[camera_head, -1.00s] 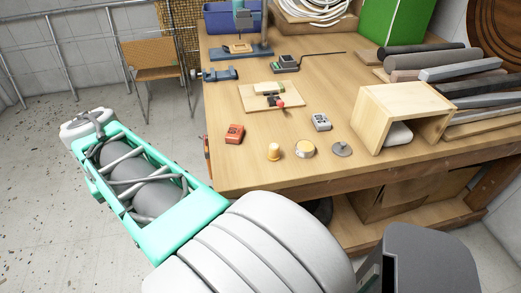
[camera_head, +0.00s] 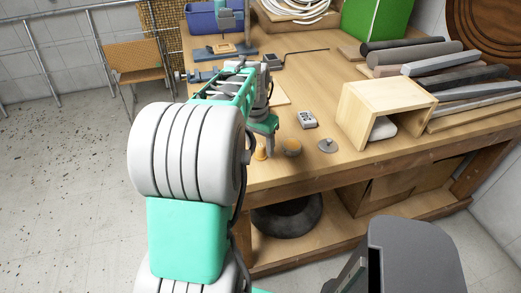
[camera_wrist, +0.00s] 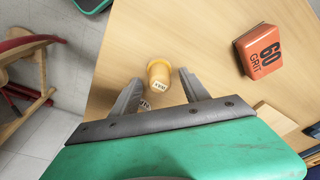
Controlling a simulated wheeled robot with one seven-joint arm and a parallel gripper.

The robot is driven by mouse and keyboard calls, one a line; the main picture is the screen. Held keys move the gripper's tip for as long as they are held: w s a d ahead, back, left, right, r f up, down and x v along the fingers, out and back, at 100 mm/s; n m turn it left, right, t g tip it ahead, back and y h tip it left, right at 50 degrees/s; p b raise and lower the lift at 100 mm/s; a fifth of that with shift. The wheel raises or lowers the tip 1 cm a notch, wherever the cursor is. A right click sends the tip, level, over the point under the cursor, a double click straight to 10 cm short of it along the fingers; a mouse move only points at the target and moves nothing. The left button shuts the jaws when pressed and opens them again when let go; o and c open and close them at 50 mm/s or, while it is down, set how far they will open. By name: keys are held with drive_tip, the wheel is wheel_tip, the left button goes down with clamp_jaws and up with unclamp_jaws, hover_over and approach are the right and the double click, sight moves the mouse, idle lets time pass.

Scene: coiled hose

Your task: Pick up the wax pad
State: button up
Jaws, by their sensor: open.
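The likely wax pad is a small yellow-orange stub (camera_wrist: 160,74) with a rounded top and a white label whose letters I cannot read clearly. It stands on the wooden bench and also shows in the head view (camera_head: 260,153), near the front edge. My gripper (camera_wrist: 161,80) is open, pointing down, with its two fingers on either side of the stub in the wrist view. I cannot tell how high the fingertips are above the bench. My gripper in the head view (camera_head: 267,148) is partly hidden by my arm.
An open wooden box (camera_head: 358,115) stands further right.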

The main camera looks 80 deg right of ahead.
drive_tip(key=shift+f, duration=0.5)
drive_tip(key=shift+c, duration=0.4)
clamp_jaws()
